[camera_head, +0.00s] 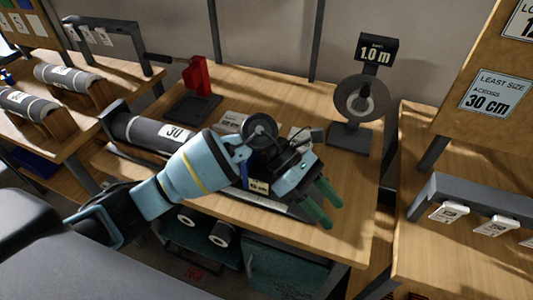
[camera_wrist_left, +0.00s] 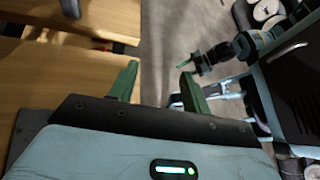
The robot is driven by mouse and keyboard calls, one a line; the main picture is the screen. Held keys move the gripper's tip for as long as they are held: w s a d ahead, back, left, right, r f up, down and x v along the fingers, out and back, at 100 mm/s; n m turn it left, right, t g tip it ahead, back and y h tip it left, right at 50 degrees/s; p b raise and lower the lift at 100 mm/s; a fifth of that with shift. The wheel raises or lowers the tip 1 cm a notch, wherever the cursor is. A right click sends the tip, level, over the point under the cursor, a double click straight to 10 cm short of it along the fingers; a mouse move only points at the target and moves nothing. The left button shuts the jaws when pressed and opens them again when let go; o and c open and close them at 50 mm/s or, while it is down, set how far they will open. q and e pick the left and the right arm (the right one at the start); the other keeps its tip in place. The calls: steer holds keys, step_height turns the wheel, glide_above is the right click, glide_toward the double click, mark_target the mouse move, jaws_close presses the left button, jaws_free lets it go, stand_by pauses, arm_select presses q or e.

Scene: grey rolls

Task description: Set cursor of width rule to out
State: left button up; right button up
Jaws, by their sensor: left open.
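The width rule (camera_head: 283,207) is a pale strip along the front edge of the middle table, partly hidden behind my left arm. A blue piece with a yellowish label, which looks like its cursor (camera_head: 257,184), shows just behind my left wrist; its exact setting cannot be read. My left gripper (camera_head: 328,207) is open and empty, above the table's front right part, to the right of the cursor and apart from it. In the left wrist view its green fingers (camera_wrist_left: 160,76) stand apart with nothing between them. What seems to be my right gripper (camera_wrist_left: 194,63) shows small there.
A grey roll marked 30 (camera_head: 150,133) lies at the table's left. A red stand (camera_head: 197,77) and a round gauge under a 1.0 m sign (camera_head: 361,98) stand behind. A side bench with hanging tags (camera_head: 448,212) is at right. The table's front right corner is clear.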

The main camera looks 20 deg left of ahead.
arm_select(q)
steer(key=w+a+m+t+y+b, duration=0.1)
steer(key=w+a+m+t+y, duration=0.15)
steer(key=w+a+y, duration=0.55)
step_height(320, 180, up, 5)
steer(key=m+t+y, duration=0.2)
steer(key=y, duration=0.1)
glide_above(262, 167)
steer(key=shift+w+d+n+b, duration=0.25)
steer(key=shift+b, duration=0.1)
steer(key=shift+f, duration=3.95)
arm_select(e)
steer(key=shift+s+a+f, duration=0.1)
steer(key=shift+s+f, duration=0.6)
steer(key=shift+f, duration=0.25)
arm_select(q)
steer(key=shift+d, duration=0.1)
jaws_close()
